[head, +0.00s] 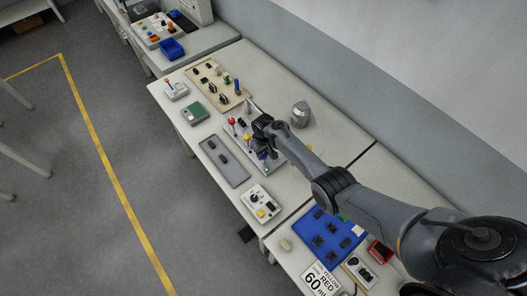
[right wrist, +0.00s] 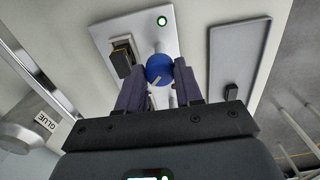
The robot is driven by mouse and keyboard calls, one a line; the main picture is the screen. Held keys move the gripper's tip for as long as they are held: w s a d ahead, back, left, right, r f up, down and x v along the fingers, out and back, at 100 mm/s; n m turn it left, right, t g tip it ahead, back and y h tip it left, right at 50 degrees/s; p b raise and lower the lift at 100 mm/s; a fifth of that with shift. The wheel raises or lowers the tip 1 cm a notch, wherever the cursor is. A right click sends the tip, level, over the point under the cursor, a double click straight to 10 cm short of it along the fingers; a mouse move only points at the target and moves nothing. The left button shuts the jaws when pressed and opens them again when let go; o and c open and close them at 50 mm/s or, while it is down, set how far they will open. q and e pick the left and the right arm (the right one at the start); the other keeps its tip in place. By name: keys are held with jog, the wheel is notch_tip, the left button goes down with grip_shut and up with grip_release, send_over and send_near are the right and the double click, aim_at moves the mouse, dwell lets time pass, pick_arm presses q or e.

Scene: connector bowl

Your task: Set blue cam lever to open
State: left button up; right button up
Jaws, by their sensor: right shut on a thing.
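The blue cam lever shows in the right wrist view as a round blue knob (right wrist: 158,68) on a light stem, over a pale plate (right wrist: 140,25). My right gripper (right wrist: 160,82) has its two dark fingers on either side of the knob and is shut on it. In the head view my right arm reaches in from the right and its gripper (head: 264,150) is over the metal fixture plate (head: 238,155). The arm partly hides the plate and the blue lever there. My left gripper is not in view.
A silver can (head: 300,114) stands behind the arm. A blue mat (head: 328,238) lies nearer.

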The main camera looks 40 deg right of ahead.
jog(key=n, duration=0.2)
jog(key=shift+n, duration=0.4)
jog(key=n, duration=0.2)
jog(key=shift+n, duration=0.4)
jog(key=n, duration=0.3)
jog(key=shift+n, duration=0.3)
jog(key=o, duration=1)
jog(key=shift+o, duration=0.2)
